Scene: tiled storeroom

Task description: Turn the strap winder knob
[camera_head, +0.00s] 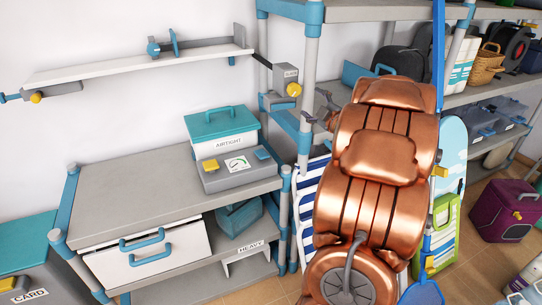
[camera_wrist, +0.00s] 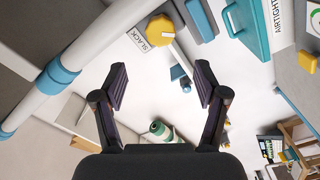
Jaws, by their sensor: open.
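The strap winder is a grey box (camera_head: 286,78) with a yellow knob (camera_head: 294,89) on its front, beside the blue-and-grey rack post. In the wrist view the yellow faceted knob (camera_wrist: 161,30) has a white line on it, and a label reading SLACK (camera_wrist: 139,40) sits beside it. My gripper (camera_wrist: 160,80) is open and empty; the knob lies beyond its fingertips, near the top of the picture and apart from them. In the head view my gripper (camera_head: 315,104) is small, just right of and below the knob, partly hidden by my copper arm.
A rack post (camera_head: 307,100) stands close to the winder and my gripper. A similar yellow-knobbed box (camera_head: 44,92) is at the far left of the wall shelf (camera_head: 140,65). Below, a grey bench (camera_head: 130,205) carries a teal-lidded AIRTIGHT box (camera_head: 222,130) and a gauge box (camera_head: 238,172).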

